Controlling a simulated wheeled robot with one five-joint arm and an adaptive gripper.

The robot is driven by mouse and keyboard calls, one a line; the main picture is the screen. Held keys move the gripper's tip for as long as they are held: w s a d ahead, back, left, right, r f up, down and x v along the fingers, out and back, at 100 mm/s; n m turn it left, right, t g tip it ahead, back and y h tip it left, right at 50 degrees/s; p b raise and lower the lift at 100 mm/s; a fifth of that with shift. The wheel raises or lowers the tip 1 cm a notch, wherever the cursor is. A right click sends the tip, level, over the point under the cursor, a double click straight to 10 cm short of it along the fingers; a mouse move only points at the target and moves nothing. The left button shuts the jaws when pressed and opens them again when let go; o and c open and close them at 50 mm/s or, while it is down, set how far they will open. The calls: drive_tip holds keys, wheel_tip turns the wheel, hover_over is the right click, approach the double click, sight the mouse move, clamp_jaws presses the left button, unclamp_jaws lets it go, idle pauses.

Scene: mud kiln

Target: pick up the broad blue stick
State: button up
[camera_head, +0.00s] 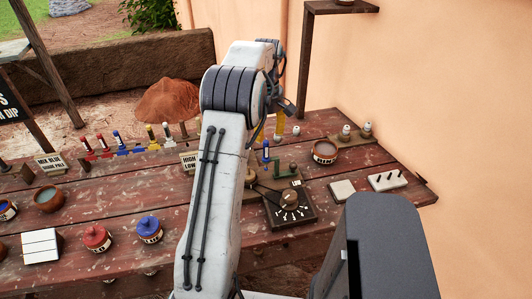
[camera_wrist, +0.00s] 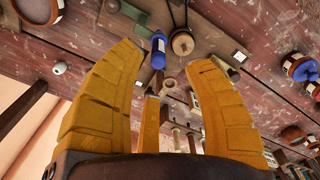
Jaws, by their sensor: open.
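A blue upright stick with a pale label (camera_head: 266,150) stands on the table near the middle, just below my gripper (camera_head: 280,124). In the wrist view the blue stick (camera_wrist: 158,53) shows between the tips of my yellow fingers (camera_wrist: 165,57), beyond them and closer to the left one. The fingers are spread wide with nothing held between them. My arm hides part of the table's middle.
A dial box (camera_head: 290,206) with a knob and a green bracket (camera_head: 286,169) stand close to the blue stick. A brown bowl (camera_head: 325,152) is to the right. Red (camera_head: 97,238) and blue (camera_head: 149,229) lidded pots stand front left.

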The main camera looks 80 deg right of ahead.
sight(266, 141)
drive_tip(key=shift+w+d+f+p, duration=0.15)
drive_tip(key=shift+f+p, duration=0.1)
drive_tip(key=shift+f, duration=1.15)
drive_tip(key=shift+s+d+f+p, duration=0.1)
drive_tip(key=shift+f+p, duration=0.1)
drive_tip(key=shift+f, duration=1.15)
drive_tip(key=shift+c, duration=0.2)
clamp_jaws()
